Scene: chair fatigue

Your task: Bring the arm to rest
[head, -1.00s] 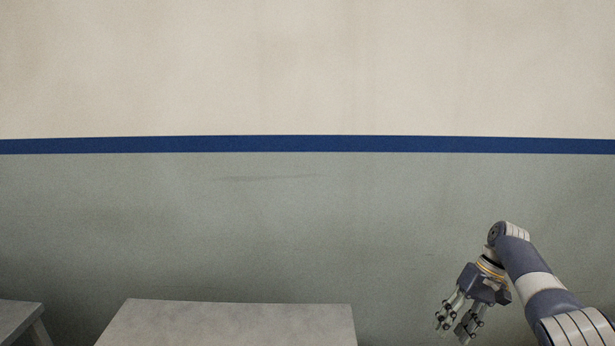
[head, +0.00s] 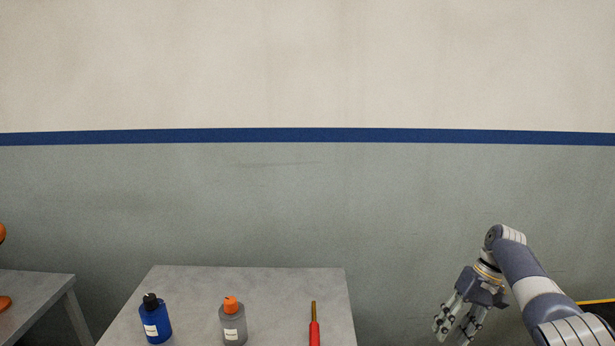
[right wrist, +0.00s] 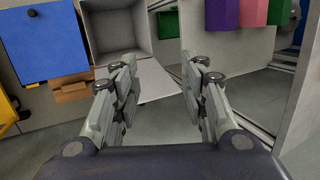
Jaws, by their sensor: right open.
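My right arm comes in from the lower right in the head view. Its gripper (head: 456,328) hangs to the right of the grey table, apart from it, and points down. In the right wrist view the two fingers of the right gripper (right wrist: 162,100) stand apart with nothing between them. Below and beyond them are the grey floor and a grey open box (right wrist: 118,40). My left gripper is not in view.
A grey table (head: 270,290) holds a blue bottle (head: 156,322), a grey bottle with an orange cap (head: 233,325) and a red-handled tool (head: 314,328). Another table (head: 35,290) stands at left. The wrist view shows a blue panel (right wrist: 40,48) and coloured bins (right wrist: 222,12).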

